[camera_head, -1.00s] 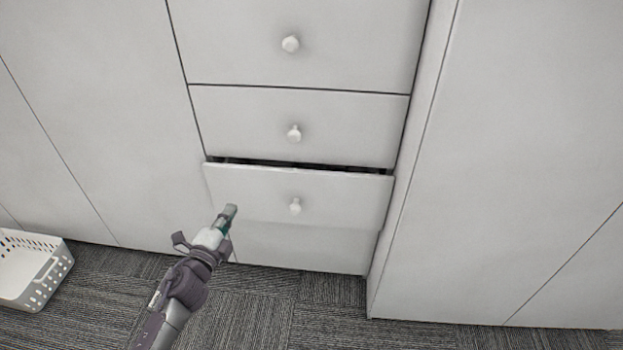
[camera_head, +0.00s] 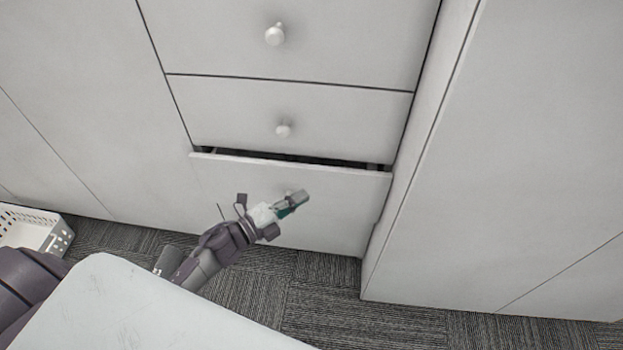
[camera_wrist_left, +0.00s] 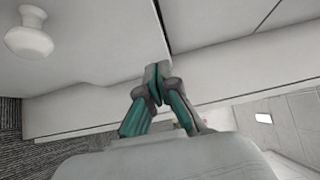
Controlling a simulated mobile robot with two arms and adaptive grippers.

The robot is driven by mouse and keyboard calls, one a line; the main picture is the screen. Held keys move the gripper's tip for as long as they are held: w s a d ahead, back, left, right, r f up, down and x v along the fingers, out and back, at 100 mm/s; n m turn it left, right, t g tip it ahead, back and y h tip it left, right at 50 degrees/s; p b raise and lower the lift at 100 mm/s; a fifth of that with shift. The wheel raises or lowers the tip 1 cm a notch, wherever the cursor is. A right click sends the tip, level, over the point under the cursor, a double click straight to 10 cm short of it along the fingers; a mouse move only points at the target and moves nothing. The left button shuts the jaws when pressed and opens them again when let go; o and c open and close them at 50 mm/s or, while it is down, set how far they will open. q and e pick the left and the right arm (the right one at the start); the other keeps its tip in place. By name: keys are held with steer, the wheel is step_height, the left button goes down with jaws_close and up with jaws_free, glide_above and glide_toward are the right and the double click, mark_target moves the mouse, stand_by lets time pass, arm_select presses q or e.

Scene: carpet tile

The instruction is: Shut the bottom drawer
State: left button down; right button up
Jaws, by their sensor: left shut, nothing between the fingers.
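The bottom drawer (camera_head: 345,208) is a white panel slightly pulled out, with a dark gap along its top edge in the head view. Its knob is mostly hidden behind my left gripper (camera_head: 299,198). The gripper is shut and empty, its tips in front of the drawer's middle; I cannot tell whether they touch it. In the left wrist view, the shut fingertips (camera_wrist_left: 157,76) point at a white panel, and a round white knob (camera_wrist_left: 30,36) shows at the upper left. My right gripper is not in view.
Two closed drawers (camera_head: 345,115) with round knobs are above. Flat white cabinet panels (camera_head: 510,150) stand on both sides, the right one jutting forward. A white perforated basket (camera_head: 50,238) is on the grey carpet (camera_head: 390,325) at the left.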

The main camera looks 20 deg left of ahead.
mark_target(322, 174)
arm_select(q)
steer(key=w, duration=0.5)
steer(key=shift+w+d, duration=0.2)
steer(key=shift+d, duration=0.2)
steer(key=shift+w+a+b, duration=0.1)
steer(key=shift+w+b, duration=0.2)
steer(key=shift+w, duration=0.1)
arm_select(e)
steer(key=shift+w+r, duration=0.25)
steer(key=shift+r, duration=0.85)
